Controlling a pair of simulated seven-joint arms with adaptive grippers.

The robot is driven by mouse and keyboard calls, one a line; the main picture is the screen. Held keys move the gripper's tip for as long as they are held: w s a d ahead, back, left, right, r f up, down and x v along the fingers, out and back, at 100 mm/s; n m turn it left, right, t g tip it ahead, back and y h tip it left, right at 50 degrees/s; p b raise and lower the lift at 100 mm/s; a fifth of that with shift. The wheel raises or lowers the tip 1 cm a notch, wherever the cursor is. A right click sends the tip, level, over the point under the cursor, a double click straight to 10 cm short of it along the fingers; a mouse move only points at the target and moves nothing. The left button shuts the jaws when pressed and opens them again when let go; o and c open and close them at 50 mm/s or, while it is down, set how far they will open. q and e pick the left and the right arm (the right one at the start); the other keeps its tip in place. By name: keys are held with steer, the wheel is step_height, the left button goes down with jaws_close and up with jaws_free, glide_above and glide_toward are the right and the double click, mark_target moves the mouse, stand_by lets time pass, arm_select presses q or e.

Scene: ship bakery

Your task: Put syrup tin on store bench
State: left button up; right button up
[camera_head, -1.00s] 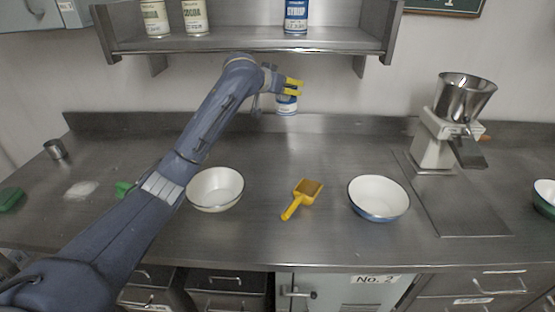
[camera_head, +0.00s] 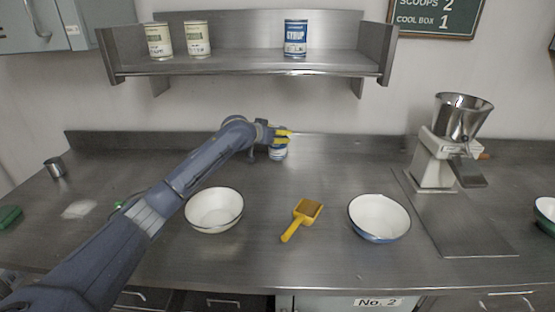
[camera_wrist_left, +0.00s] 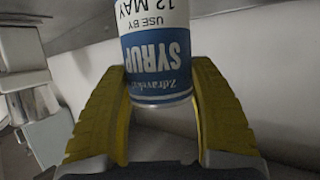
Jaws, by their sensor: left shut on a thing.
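A blue and white syrup tin (camera_head: 278,152) is at the back of the steel bench (camera_head: 330,160), below the wall shelf. My left gripper (camera_head: 280,138) is shut on it, its yellow fingers on the tin's upper part. In the left wrist view the tin (camera_wrist_left: 158,65) sits between both yellow fingers of my left gripper (camera_wrist_left: 160,105), its SYRUP label upside down in the picture. The tin is low at the bench top; I cannot tell whether its base touches. A second syrup tin (camera_head: 295,38) stands on the shelf. My right gripper is not in view.
The shelf (camera_head: 250,62) also holds two cocoa tins (camera_head: 197,38). A white bowl (camera_head: 214,210), a yellow scoop (camera_head: 302,218) and a blue-rimmed bowl (camera_head: 379,217) stand nearer the front. A grinder (camera_head: 446,145) is at right. Bench right of the held tin is clear.

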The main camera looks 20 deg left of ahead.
mark_target(277, 157)
arm_select(q)
steer(key=shift+f, duration=5.1)
steer(key=shift+f, duration=0.1)
steer(key=o, duration=1.6)
steer(key=shift+f, duration=0.15)
steer(key=shift+c, duration=0.2)
steer(key=shift+r, duration=0.25)
steer(key=v, duration=1.2)
steer(key=shift+f, duration=0.1)
